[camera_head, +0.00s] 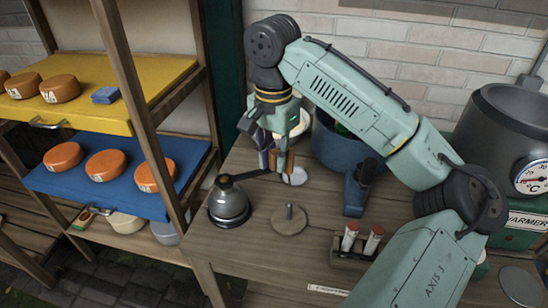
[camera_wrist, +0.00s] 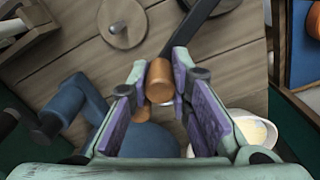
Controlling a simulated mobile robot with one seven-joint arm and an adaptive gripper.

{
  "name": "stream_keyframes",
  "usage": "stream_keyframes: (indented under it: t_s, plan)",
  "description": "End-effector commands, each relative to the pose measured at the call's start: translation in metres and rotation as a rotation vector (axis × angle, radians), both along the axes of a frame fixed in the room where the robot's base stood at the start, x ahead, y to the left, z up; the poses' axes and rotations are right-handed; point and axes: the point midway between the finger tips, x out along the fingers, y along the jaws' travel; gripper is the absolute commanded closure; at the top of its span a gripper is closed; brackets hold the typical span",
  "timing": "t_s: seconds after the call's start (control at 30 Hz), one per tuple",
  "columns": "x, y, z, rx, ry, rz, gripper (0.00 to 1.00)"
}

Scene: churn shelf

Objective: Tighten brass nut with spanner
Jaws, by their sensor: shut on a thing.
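My gripper (camera_head: 280,166) is over the wooden bench, beside a grey dome-shaped vessel (camera_head: 230,206). A dark bar (camera_head: 246,176) runs from the top of the vessel to my gripper. In the wrist view, my gripper (camera_wrist: 160,84) is shut on a brown cylindrical grip (camera_wrist: 159,78) at the end of this dark bar (camera_wrist: 192,27). The bar looks like a crank or the spanner; I cannot tell which. I cannot make out a brass nut. The bar's far end is out of the wrist view.
A wooden disc with a peg (camera_head: 290,221), a blue fixture (camera_head: 355,193) and a rack with red-capped tubes (camera_head: 350,238) stand to the right. A blue pot (camera_head: 338,147) is behind. A grey warmer pot (camera_head: 500,135) stands far right. Shelves with a yellow tray (camera_head: 150,75) are left.

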Motion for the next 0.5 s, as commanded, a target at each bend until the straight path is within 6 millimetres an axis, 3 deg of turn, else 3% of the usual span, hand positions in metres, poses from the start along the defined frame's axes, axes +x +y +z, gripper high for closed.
stream_keyframes:
  t_s: [0.5]
  plan:
    - [0.000, 0.000, 0.022, 0.001, -0.002, -0.001, 1.00]
